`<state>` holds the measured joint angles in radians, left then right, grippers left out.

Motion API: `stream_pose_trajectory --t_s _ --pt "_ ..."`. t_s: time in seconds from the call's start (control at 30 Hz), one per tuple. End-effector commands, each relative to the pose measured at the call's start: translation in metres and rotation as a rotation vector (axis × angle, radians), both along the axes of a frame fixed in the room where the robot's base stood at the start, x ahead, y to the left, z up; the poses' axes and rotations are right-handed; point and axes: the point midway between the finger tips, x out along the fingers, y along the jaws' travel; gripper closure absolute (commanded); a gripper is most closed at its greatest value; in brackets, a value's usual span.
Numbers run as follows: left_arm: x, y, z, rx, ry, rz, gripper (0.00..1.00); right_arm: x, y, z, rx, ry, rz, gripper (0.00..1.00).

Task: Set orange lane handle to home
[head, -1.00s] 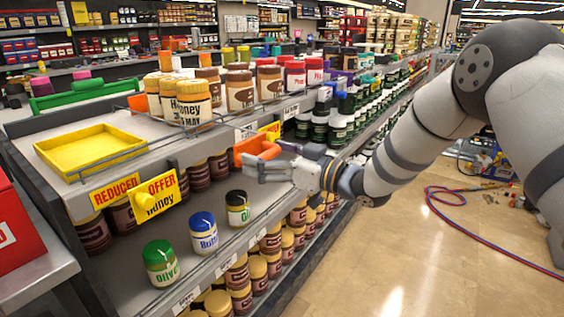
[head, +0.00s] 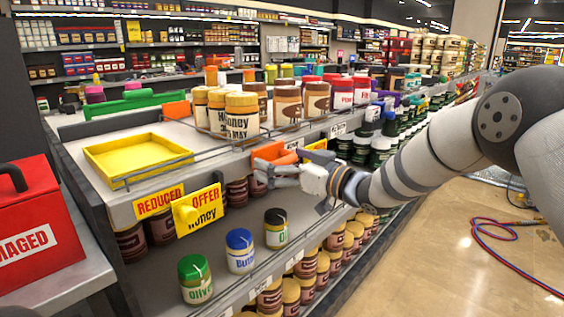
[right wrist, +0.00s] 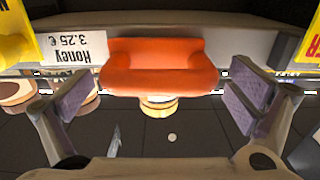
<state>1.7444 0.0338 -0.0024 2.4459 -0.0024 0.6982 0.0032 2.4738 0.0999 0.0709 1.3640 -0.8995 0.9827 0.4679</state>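The orange lane handle (head: 272,152) sticks out from the front edge of the upper shelf, below the honey jars. In the right wrist view the orange handle (right wrist: 158,67) is centred ahead, beside an upside-down honey price label. My right gripper (head: 262,173) is at the handle's front in the head view. Whether any part touches the handle cannot be told. My left gripper is not in view.
A yellow tray (head: 150,157) and honey jars (head: 241,116) stand on the upper shelf behind a wire rail. Yellow offer signs (head: 198,211) hang at its front. Small jars (head: 240,250) stand on the lower shelf. A red box (head: 35,225) is at left.

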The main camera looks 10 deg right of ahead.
Motion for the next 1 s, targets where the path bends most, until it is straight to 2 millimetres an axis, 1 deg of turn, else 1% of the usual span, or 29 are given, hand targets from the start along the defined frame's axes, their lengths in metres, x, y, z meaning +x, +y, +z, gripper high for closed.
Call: stream_pose_trajectory --t_s 0.17,0.27,0.37,0.5,0.6,0.7,0.8,1.0 --pt "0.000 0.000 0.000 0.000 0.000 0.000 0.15 0.000 -0.001 -0.001 -0.003 0.002 -0.001 0.00" --pt "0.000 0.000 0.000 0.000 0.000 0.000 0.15 -0.005 -0.005 -0.001 -0.003 0.003 -0.001 0.00" --pt "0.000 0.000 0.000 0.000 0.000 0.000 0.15 -0.022 -0.018 -0.001 -0.002 0.005 -0.003 0.00" --pt "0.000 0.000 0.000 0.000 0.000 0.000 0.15 -0.053 -0.043 -0.001 0.000 0.003 -0.003 0.00" --pt "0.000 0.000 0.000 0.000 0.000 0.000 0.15 -0.072 -0.057 -0.001 0.000 0.003 -0.003 0.00" --pt "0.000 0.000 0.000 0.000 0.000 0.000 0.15 -0.086 -0.068 -0.001 0.000 0.002 -0.002 0.00" --pt "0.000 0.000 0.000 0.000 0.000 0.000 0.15 -0.093 -0.073 -0.001 -0.001 0.001 0.000 0.00" --pt "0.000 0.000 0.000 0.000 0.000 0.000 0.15 -0.095 -0.074 -0.001 -0.001 0.000 0.000 0.00"
